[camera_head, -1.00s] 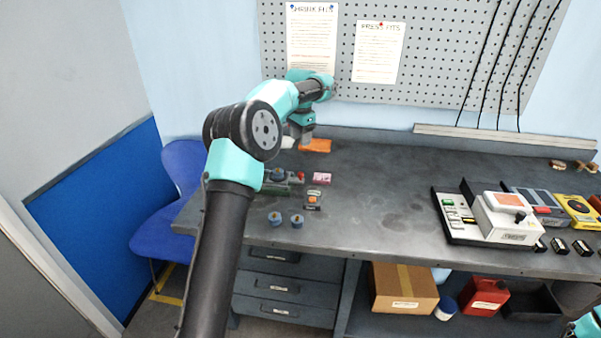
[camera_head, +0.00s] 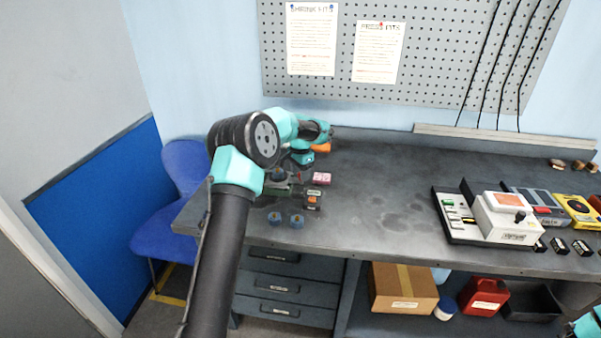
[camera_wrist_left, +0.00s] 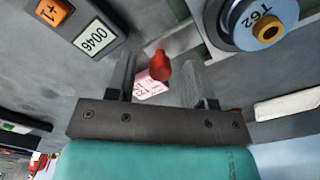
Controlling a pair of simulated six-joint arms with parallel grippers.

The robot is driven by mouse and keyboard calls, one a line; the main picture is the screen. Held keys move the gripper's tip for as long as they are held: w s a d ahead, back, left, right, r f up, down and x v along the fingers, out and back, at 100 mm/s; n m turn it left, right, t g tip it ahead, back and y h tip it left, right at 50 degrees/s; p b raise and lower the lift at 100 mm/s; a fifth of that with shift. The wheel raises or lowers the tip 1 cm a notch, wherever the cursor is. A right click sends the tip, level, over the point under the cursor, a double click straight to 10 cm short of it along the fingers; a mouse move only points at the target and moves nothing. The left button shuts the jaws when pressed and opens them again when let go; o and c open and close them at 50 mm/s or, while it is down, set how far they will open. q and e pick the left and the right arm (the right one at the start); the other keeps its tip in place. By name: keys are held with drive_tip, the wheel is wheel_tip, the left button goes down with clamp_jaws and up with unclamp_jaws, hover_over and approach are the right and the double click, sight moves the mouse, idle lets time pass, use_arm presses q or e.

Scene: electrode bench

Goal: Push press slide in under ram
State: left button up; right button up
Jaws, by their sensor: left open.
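The press (camera_head: 280,184) is a low grey-green fixture at the left end of the bench, partly hidden by my left arm. A blue round part marked T62 with a brass centre (camera_wrist_left: 267,30) sits on it. A red knob (camera_wrist_left: 160,68) sticks out from its side. My left gripper (camera_wrist_left: 161,82) is open, and the knob shows between its two fingers; I cannot tell if they touch it. In the head view the left gripper (camera_head: 297,170) is low over the press. The slide and ram cannot be told apart clearly.
A pink block (camera_head: 321,178), a small box with an orange button (camera_head: 312,199) and two blue cylinders (camera_head: 286,220) stand nearby. An orange item (camera_head: 321,147) lies behind my gripper. White and grey devices (camera_head: 506,216) stand at the right. The bench middle is clear.

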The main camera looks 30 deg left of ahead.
use_arm(q)
clamp_jaws()
idle(0.5)
